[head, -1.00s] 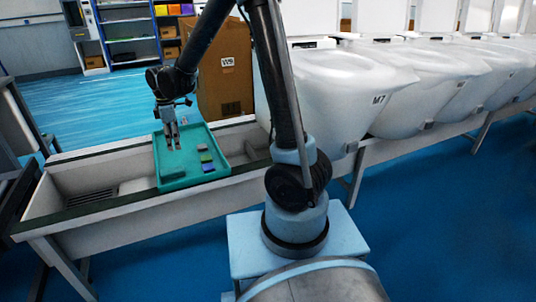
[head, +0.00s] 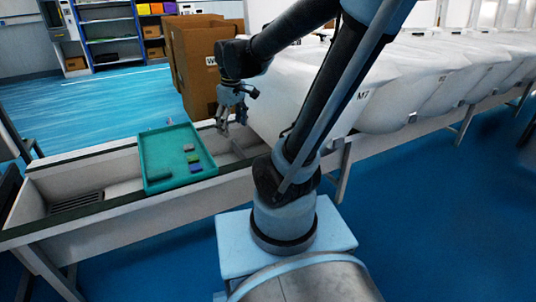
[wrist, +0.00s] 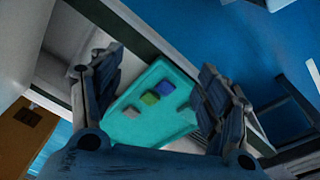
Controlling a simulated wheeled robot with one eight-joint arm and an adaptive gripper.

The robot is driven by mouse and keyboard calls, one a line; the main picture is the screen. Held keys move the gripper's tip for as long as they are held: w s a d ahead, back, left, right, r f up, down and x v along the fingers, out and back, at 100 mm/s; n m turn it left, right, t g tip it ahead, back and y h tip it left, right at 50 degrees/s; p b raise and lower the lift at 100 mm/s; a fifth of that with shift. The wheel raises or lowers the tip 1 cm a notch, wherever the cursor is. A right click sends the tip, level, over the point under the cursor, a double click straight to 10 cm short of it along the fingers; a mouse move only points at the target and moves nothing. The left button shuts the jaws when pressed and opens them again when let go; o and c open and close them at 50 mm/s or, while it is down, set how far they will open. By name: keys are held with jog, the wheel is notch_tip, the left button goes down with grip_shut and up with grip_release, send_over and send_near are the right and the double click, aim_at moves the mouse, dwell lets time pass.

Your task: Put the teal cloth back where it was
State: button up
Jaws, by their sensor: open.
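A teal tray (head: 176,140) rests across the white trough, left of my arm. Small folded pieces in grey (head: 188,147), green (head: 193,158) and blue (head: 195,168) lie along its right side. A dark teal-green piece (head: 158,178) lies at its front left; I cannot tell whether this is the teal cloth. My gripper (head: 231,128) is right of the tray, over the trough's back right part. In the wrist view its fingers (wrist: 160,68) are spread wide with nothing between them, and the tray (wrist: 150,125) with its grey, blue and green pieces shows beyond.
The trough (head: 110,195) has a dark grate at its left. White toilet-like basins (head: 370,85) stand in a row on the right, close to my arm. A cardboard box (head: 200,60) is behind the gripper. Shelves stand at the back left. Blue floor is open in front.

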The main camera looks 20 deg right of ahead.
jog(key=s+d+f+m, duration=0.6)
jog(key=s+d+m, duration=0.2)
jog(key=s, duration=0.4)
jog(key=shift+s+d+t, duration=0.3)
jog(key=shift+d+t, duration=0.1)
jog(key=shift+d, duration=0.5)
